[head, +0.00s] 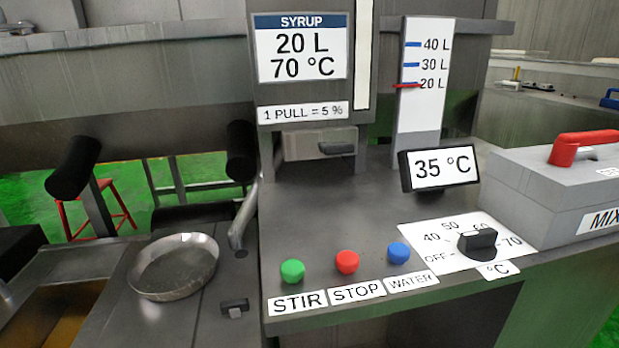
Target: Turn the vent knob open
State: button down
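No knob labelled as a vent shows in the head view, so I cannot tell where the vent knob is. The one clear knob is a black dial knob (478,240) on a white temperature plate (445,262) marked OFF, 40, 50, 60 and 70. Its pointer direction is hard to read. A small dark fitting (235,307) sits on the bench left of the STIR label; it is too small to identify. My gripper does not show in this view.
Green (292,271), red (347,262) and blue (398,252) buttons line the panel. A syrup display (302,45) and 35 °C display (440,168) stand behind. A metal pan (172,268) lies left; a red-handled grey box (560,190) is right.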

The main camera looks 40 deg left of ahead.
aim_at(236, 308)
jog(key=k+j+u, duration=0.35)
jog(key=k, duration=0.35)
jog(key=k+j+u, duration=0.35)
jog(key=k+j, duration=0.25)
jog(key=i+l, duration=0.2)
jog(key=i, duration=0.2)
jog(key=i+l+z, duration=0.1)
jog(key=i, duration=0.3)
jog(key=i+l, duration=0.3)
jog(key=i+z, duration=0.05)
jog(key=i, duration=0.05)
